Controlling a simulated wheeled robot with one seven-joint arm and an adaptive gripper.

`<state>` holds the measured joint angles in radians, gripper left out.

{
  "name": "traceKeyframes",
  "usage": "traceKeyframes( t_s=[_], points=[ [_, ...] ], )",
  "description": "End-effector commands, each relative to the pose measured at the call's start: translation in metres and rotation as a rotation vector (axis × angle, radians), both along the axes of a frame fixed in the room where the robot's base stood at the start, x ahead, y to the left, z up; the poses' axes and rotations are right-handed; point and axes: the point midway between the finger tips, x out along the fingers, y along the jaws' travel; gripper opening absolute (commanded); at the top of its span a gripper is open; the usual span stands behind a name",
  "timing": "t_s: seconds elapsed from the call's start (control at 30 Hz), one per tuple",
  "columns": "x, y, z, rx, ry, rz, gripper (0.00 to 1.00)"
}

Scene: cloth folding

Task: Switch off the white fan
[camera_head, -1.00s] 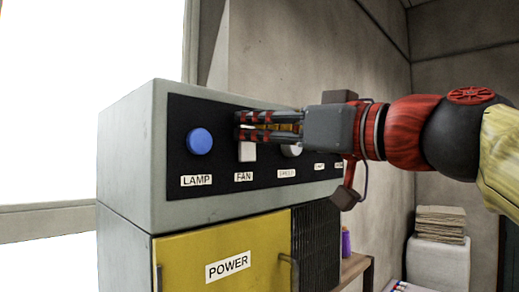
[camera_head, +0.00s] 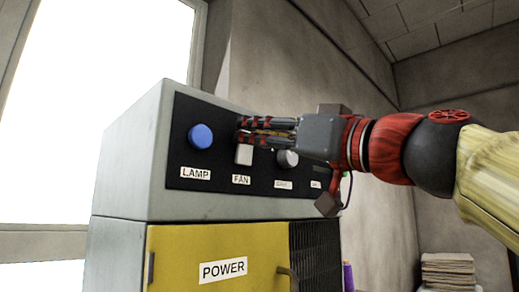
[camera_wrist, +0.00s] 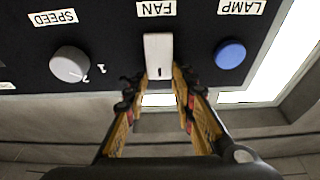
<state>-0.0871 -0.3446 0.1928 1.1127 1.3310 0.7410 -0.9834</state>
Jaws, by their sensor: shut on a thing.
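The fan switch is a small white block (camera_head: 244,154) above the FAN label on the black control panel (camera_head: 220,176). In the wrist view the white switch (camera_wrist: 158,52) appears upside down, with a small dark mark near its lower end. My gripper (camera_head: 241,130) reaches in from the right, its fingertips at the top of the switch and covering part of it. In the wrist view my gripper (camera_wrist: 160,82) has one finger on each side of that end, shut on it. No fan is in view.
A blue LAMP button (camera_head: 200,137) sits left of the switch and a round grey SPEED knob (camera_head: 287,158) sits right. Below is a yellow POWER door (camera_head: 215,245) with a handle. Stacked cloths (camera_head: 447,270) lie at the lower right.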

Motion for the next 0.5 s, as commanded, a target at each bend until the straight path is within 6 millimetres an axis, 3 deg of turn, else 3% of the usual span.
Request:
traceKeyframes(
  t_s=[0.23, 0.27, 0.5],
  points=[
    [-0.0004, -0.0001, 0.0011, 0.001, -0.001, 0.0, 0.0],
    [-0.0004, -0.0001, 0.0011, 0.0, -0.001, 0.0, 0.26],
    [-0.0001, 0.0, 0.0005, 0.0, 0.0, 0.0, 0.4]
  ],
)
